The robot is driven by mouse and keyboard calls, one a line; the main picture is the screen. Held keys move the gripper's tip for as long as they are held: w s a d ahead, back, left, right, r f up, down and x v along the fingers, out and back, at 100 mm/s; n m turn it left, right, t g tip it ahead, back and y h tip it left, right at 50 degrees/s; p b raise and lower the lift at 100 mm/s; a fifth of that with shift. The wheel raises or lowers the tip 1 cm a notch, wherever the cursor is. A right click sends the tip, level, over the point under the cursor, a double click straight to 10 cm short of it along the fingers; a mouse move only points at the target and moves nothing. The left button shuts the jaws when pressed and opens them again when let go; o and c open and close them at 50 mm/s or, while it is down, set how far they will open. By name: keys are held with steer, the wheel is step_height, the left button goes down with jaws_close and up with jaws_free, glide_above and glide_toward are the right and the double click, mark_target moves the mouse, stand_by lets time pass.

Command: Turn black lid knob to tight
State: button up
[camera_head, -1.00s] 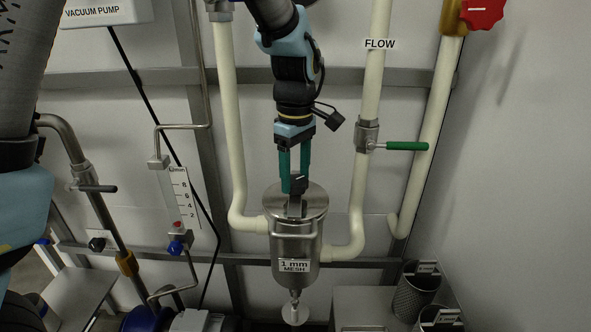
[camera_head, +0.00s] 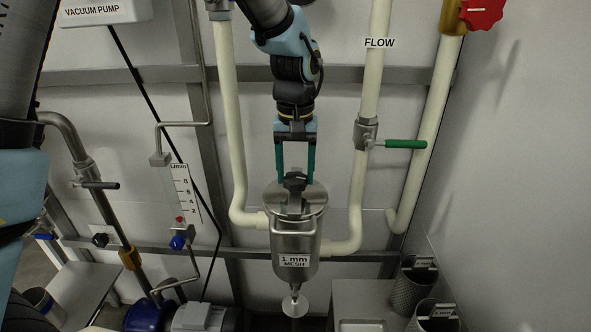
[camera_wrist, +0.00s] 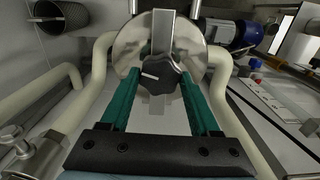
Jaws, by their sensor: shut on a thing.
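The black lid knob (camera_head: 295,182) sits on a metal bar across the round steel lid (camera_head: 318,199) of the strainer pot labelled "1 mm MESH" (camera_head: 296,241). My gripper (camera_head: 295,180) points down from above, with one green finger on each side of the knob. In the wrist view, the knob (camera_wrist: 161,74) lies between the tips of my gripper (camera_wrist: 158,78), and a white mark shows on its face. The jaws are shut on the knob. The exact contact at the fingertips is hard to see.
White pipes flank the pot on the left (camera_head: 232,130) and right (camera_head: 357,190). A green-handled valve (camera_head: 404,144) is on the right pipe. Mesh baskets (camera_head: 412,288) stand at lower right. A flow gauge (camera_head: 172,195) is on the left.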

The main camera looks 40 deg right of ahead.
mark_target(296, 177)
steer(key=m, duration=0.3)
steer(key=shift+m+p, duration=0.3)
steer(key=shift+m, duration=0.1)
steer(key=m+p, duration=0.1)
steer(key=m, duration=0.2)
steer(key=shift+r+m, duration=0.1)
steer(key=shift+m, duration=0.2)
steer(key=m+p, duration=0.1)
steer(key=m, duration=0.2)
steer(key=shift+m, duration=0.3)
steer(key=shift+m+p, duration=0.7)
steer(key=shift+m, duration=1.2)
steer(key=o, duration=1.4)
steer(key=shift+c, duration=0.2)
step_height(296, 177, up, 11)
steer(key=b, duration=0.2)
steer(key=shift+f, duration=0.2)
